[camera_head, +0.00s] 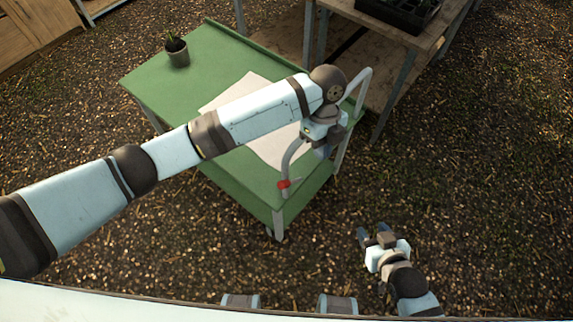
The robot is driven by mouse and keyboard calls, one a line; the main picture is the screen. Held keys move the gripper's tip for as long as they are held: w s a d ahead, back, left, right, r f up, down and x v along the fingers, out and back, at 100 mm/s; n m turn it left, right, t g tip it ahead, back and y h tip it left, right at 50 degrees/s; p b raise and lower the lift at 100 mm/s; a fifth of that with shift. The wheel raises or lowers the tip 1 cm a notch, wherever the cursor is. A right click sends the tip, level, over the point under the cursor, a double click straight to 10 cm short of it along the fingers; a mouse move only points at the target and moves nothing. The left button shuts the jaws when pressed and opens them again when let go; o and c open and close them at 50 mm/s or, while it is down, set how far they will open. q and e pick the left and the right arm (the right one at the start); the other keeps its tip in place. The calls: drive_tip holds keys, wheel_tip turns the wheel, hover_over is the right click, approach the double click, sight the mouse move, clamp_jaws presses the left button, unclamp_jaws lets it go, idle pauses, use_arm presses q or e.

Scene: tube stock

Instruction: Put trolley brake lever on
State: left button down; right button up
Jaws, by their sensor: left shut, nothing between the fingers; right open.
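The green trolley (215,55) stands in front of me, with a grey tube push handle (362,80) at its right end. A small red lever (284,184) sits low on the near leg of the handle, above the trolley's near corner. I cannot tell its exact setting. My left arm reaches across the trolley, and my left gripper (322,152) points down by the handle, up and right of the red lever and apart from it. It is shut and empty, partly hidden by its own wrist. My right gripper (373,231) is open and empty over the ground, right of the trolley.
A small potted plant (177,50) stands at the trolley's far left, and a pale sheet (245,88) lies on its top. A wooden bench (400,30) with a black tray (398,12) is behind right. Bare brown ground lies open to the right.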

use_arm(q)
drive_tip(key=w+a+r+m+y, duration=0.1)
drive_tip(key=w+a+r+y, duration=0.1)
drive_tip(key=shift+w+a+r+m, duration=0.2)
drive_tip(key=shift+r+m, duration=0.15)
drive_tip(key=shift+m, duration=0.05)
use_arm(e)
drive_tip(key=shift+w+a, duration=0.25)
drive_tip(key=shift+w, duration=0.25)
use_arm(q)
drive_tip(key=p, duration=0.3)
hover_over(292, 182)
wheel_tip(292, 182, down, 11)
drive_tip(key=shift+s+a+f, duration=0.1)
drive_tip(key=shift+s+f, duration=0.25)
drive_tip(key=shift+s, duration=0.15)
use_arm(e)
drive_tip(key=r, duration=0.3)
drive_tip(key=shift+s+d, duration=0.1)
drive_tip(key=shift+d, duration=0.15)
drive_tip(key=shift+f, duration=0.15)
